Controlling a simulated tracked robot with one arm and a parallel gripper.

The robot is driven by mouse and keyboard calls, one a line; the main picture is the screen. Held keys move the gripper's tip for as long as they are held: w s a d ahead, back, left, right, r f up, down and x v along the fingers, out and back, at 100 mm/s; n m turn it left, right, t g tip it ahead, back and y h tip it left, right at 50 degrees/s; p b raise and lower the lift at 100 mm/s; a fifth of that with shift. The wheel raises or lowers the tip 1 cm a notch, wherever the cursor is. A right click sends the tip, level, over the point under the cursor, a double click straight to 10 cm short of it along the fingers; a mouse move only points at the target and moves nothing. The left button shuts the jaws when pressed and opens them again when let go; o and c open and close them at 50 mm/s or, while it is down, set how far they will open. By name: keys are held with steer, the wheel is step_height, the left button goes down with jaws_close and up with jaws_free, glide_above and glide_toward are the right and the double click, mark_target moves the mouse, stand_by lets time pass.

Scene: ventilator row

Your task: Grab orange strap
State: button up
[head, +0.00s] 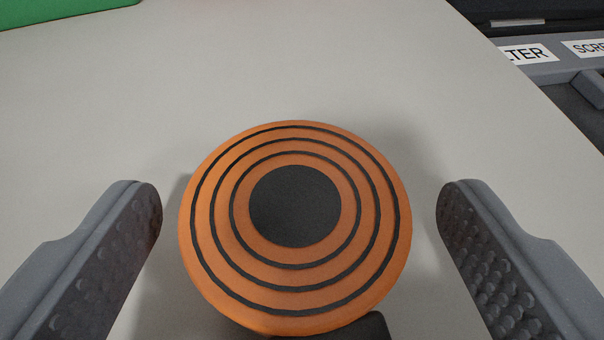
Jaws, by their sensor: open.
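A round orange roll with black concentric rings and a dark centre, which looks like the orange strap (222,262) coiled up, lies on the pale grey surface (270,60) in the middle of the head view. My gripper (300,195) is open, with one ridged grey finger to the left of the roll and one to the right. There is a gap between each finger and the roll, wider on the right near the tips. A small dark piece (376,326) shows at the roll's lower right edge; most of it is hidden.
A green object (60,10) is cut off at the top left. At the upper right, past the surface's edge, is a dark grey tray (575,105) with white labels, one reading "LTER" (527,54). The surface beyond the roll is clear.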

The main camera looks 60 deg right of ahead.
steer(key=c, duration=1.1)
steer(key=shift+r, duration=0.2)
